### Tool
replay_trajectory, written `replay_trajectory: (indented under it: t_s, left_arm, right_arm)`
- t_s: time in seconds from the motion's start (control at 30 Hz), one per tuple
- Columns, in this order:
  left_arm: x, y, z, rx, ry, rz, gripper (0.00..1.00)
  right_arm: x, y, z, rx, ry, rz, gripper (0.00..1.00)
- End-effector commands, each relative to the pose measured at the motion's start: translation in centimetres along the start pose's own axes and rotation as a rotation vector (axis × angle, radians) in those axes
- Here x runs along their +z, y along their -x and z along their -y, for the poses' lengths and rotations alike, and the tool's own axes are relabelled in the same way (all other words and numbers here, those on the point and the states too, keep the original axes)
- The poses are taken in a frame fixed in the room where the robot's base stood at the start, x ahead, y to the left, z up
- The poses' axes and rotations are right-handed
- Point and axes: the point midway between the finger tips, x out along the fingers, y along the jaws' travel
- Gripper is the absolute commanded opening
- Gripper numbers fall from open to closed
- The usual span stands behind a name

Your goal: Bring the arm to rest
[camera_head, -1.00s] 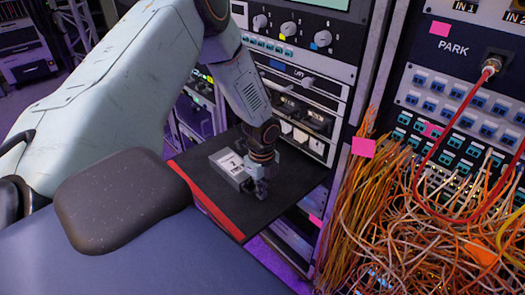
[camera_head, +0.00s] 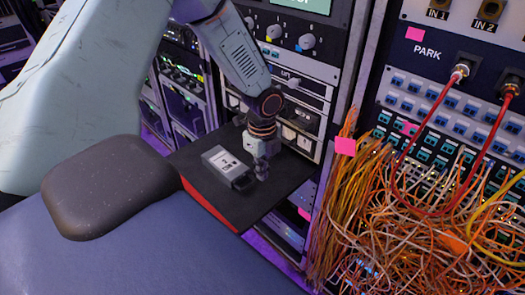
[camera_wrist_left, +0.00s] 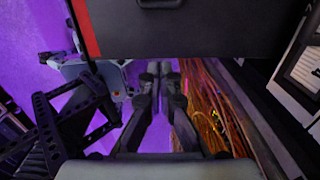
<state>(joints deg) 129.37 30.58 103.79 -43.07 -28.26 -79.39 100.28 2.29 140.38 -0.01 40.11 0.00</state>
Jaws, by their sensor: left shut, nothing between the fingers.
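My left gripper (camera_head: 261,172) hangs above the black shelf, just right of a grey module with a white label (camera_head: 222,161). The module lies on the shelf, its dark handle end towards the gripper. The gripper looks clear of the module. In the left wrist view the two fingers (camera_wrist_left: 160,70) are together with nothing between them. The shelf (camera_wrist_left: 200,35) shows beyond them with its red edge strip, and a dark piece, probably the module's handle, shows at the top. My right gripper is in neither view.
The black shelf (camera_head: 215,205) juts from the equipment rack. Right of it a thick bundle of orange cables (camera_head: 335,225) hangs down. Red cables (camera_head: 435,110) loop from plugs at the PARK panel (camera_head: 428,52). Purple floor shows below the shelf.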

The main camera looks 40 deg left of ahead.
Motion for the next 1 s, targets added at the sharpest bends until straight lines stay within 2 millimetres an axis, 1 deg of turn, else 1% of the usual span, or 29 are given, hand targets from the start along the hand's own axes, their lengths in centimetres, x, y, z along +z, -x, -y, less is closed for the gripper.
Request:
replay_trajectory:
  t_s: [0.57,0.67,0.77,0.87,0.9,0.97,1.0]
  left_arm:
    - [-0.1,0.1,0.0,0.0,0.002,0.0,0.0]
    - [-0.2,0.1,0.2,-0.01,0.047,-0.002,0.0]
    - [-0.8,0.1,1.7,-0.079,0.2,-0.037,0.0]
    - [-3.2,-0.1,2.8,-0.16,0.453,-0.134,0.0]
    - [-4.4,-0.3,3.1,-0.184,0.558,-0.177,0.0]
    - [-6.2,-0.9,3.0,-0.204,0.718,-0.237,0.0]
    - [-7.4,-1.6,2.6,-0.209,0.824,-0.271,0.0]
  right_arm:
    - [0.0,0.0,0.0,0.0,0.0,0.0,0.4]
    - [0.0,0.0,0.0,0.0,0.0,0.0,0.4]
    - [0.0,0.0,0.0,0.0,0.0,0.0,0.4]
    - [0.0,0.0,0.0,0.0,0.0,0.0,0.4]
    - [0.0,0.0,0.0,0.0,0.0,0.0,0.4]
    - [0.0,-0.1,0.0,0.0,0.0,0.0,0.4]
    - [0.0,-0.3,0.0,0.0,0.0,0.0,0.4]
